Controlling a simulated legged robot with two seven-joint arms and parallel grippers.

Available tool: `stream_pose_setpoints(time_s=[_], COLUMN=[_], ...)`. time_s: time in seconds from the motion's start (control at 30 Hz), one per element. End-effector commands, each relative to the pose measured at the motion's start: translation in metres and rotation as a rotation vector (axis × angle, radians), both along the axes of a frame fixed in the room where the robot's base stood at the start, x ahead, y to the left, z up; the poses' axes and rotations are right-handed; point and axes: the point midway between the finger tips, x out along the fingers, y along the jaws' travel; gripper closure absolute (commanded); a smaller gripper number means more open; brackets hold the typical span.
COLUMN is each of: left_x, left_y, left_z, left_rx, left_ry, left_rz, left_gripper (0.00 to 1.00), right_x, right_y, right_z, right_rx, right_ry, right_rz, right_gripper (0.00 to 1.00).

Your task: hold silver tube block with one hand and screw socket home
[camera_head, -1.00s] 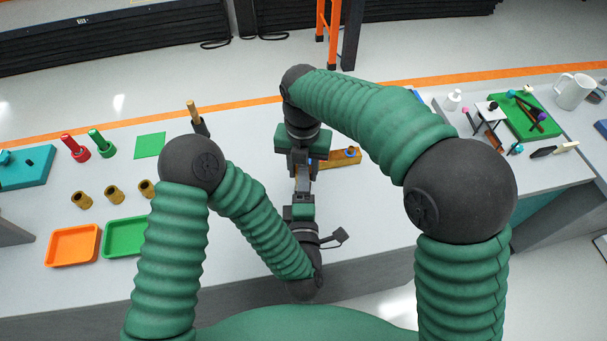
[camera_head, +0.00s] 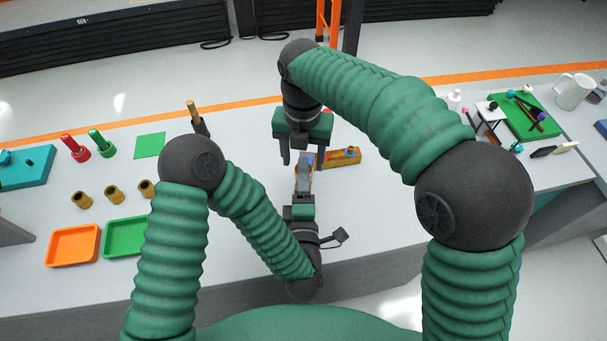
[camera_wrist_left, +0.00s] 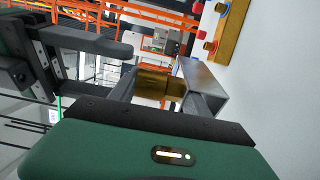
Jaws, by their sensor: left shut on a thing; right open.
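The silver tube block (camera_head: 303,172) is in my left gripper (camera_head: 303,190), above the bench near its front edge. In the left wrist view the block (camera_wrist_left: 203,80) is a grey square tube between the fingers. A brass socket (camera_wrist_left: 155,84) sits at its end facing my right gripper; how deep it goes in cannot be told. My right gripper (camera_head: 305,158) is open just beyond the block, fingers spread and apart from the socket. Its fingers (camera_wrist_left: 80,60) also show at the left of the wrist view. The socket is hard to make out in the head view.
A brass bar (camera_head: 345,156) with blue and red parts lies right of the block. At left are brass cups (camera_head: 113,194), an orange tray (camera_head: 73,246), a green tray (camera_head: 124,237) and red and green pegs. A green board (camera_head: 525,117) with tools is at right.

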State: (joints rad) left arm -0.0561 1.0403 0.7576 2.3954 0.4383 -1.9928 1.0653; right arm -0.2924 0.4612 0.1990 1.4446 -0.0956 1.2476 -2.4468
Motion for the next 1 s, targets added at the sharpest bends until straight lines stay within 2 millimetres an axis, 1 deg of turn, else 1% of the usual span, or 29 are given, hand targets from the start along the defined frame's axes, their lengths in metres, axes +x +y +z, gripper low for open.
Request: stream_pose_setpoints(time_s=[0.1, 0.2, 0.3, 0.57, 0.67, 0.77, 1.0], left_x=[0.000, 0.000, 0.000, 0.000, 0.000, 0.000, 0.000], left_y=[0.000, 0.000, 0.000, 0.000, 0.000, 0.000, 0.000], left_z=[0.001, 0.001, 0.001, 0.001, 0.001, 0.001, 0.001], left_rx=[-0.001, -0.001, -0.001, -0.001, -0.001, -0.001, -0.001], left_ry=[-0.002, -0.002, -0.002, -0.002, -0.002, -0.002, -0.003], left_rz=[0.000, 0.000, 0.000, 0.000, 0.000, 0.000, 0.000], left_gripper=[1.00, 1.00, 1.00, 1.00, 1.00, 1.00, 1.00], right_x=[0.000, 0.000, 0.000, 0.000, 0.000, 0.001, 0.002], right_y=[0.000, 0.000, 0.000, 0.000, 0.000, 0.000, 0.001], right_z=[0.000, 0.000, 0.000, 0.000, 0.005, 0.019, 0.075], right_rx=[0.000, 0.000, 0.000, 0.000, 0.001, 0.002, 0.003], right_ry=[0.000, 0.001, 0.000, 0.000, 0.000, -0.002, -0.003], right_rz=[0.000, 0.000, 0.000, 0.000, 0.000, 0.000, 0.000], right_gripper=[0.42, 0.29, 0.18, 0.18, 0.18, 0.18, 0.18])
